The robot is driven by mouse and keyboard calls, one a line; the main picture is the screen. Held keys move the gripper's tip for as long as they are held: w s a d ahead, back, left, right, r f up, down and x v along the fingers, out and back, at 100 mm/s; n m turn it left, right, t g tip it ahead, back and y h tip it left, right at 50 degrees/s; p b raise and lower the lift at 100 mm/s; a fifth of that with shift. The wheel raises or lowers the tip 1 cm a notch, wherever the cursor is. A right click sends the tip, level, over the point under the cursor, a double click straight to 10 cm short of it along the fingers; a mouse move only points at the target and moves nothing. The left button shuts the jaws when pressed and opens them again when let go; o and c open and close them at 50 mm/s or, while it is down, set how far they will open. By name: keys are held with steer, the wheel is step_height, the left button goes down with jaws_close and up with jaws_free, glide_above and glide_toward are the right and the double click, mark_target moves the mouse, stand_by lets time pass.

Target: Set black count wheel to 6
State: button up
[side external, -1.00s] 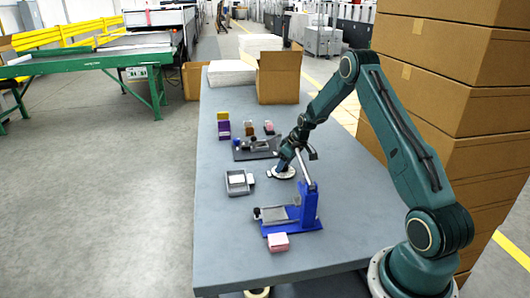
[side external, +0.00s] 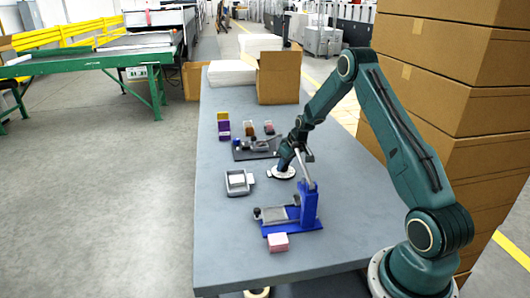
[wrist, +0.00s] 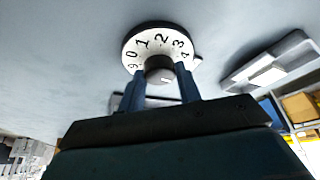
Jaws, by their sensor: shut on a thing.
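The count wheel is a round white dial (side external: 283,173) on the table, with a dark knob at its centre. In the wrist view the dial (wrist: 146,44) shows the digits 0, 1, 2, 3 and others partly hidden along its rim. The black knob (wrist: 160,66) has a short white mark on its face. My gripper (wrist: 163,80) has one finger on each side of the knob and is shut on it. In the side view my gripper (side external: 286,166) points down at the dial and hides the knob. The near part of the dial is hidden by the fingers.
A grey tray (side external: 229,187) stands left of the dial. A blue stand (side external: 309,208) with a slanting rod rises close in front, with a pink box (side external: 278,242) beside it. A dark fixture (side external: 242,155) and small coloured boxes stand behind. The table's left side is clear.

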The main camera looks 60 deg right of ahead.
steer(key=m+h, duration=0.1)
steer(key=m, duration=0.1)
steer(key=m+h, duration=0.1)
steer(key=m, duration=0.2)
steer(key=shift+a+g, duration=0.1)
steer(key=shift+g, duration=0.2)
stand_by(0.4)
steer(key=o, duration=1)
